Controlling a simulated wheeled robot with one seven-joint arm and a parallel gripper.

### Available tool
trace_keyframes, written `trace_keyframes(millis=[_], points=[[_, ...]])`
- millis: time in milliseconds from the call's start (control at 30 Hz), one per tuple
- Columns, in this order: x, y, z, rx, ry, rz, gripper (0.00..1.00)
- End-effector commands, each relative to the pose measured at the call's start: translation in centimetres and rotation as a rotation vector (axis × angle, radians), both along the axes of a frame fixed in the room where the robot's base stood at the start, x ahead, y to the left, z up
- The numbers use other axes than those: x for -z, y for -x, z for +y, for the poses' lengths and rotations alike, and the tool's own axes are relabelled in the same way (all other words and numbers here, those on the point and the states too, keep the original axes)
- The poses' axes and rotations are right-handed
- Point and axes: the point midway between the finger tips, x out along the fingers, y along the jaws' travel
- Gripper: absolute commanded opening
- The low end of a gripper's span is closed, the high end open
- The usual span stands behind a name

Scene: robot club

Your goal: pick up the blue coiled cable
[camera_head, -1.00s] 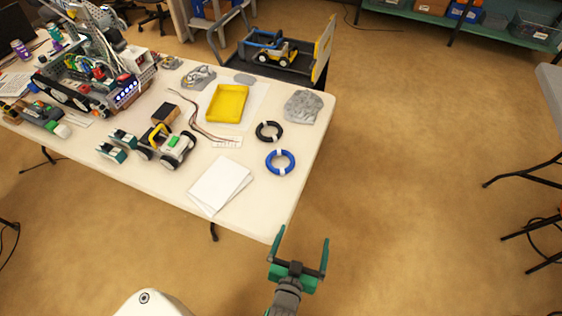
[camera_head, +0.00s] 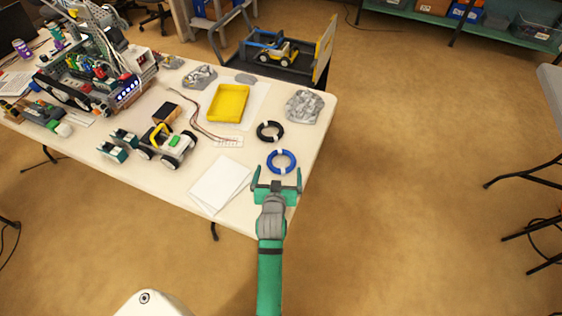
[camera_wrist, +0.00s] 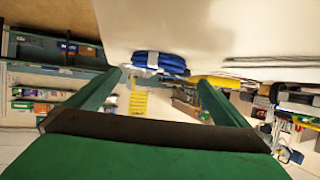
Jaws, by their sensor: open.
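The blue coiled cable (camera_head: 281,162) is a ring with white ties, lying flat near the right edge of the white table (camera_head: 195,190). My gripper (camera_head: 276,177) is open and empty, its fingers pointing toward the cable from the table's near edge. In the head view the fingertips show just short of the ring, one to each side. In the wrist view the blue cable (camera_wrist: 160,62) appears beyond the fingertips, between them and a little above, with a white tie facing me. My gripper (camera_wrist: 160,80) is not touching it there.
A black coiled cable (camera_head: 269,131) lies just behind the blue one. White paper (camera_head: 219,184) lies to the left, and a crumpled grey bag (camera_head: 304,106) lies behind. A yellow tray (camera_head: 229,103) and a small wheeled robot (camera_head: 167,147) stand farther left. Floor right of the table is clear.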

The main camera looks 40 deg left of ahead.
Motion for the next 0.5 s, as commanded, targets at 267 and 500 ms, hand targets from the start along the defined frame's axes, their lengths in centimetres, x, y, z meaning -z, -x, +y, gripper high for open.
trace_keyframes(millis=[267, 500], points=[[0.8, -1.6, 0.9, -0.001, 0.0, -0.001, 1.0], [2.3, -4.2, 2.2, 0.0, 0.001, 0.0, 1.0]])
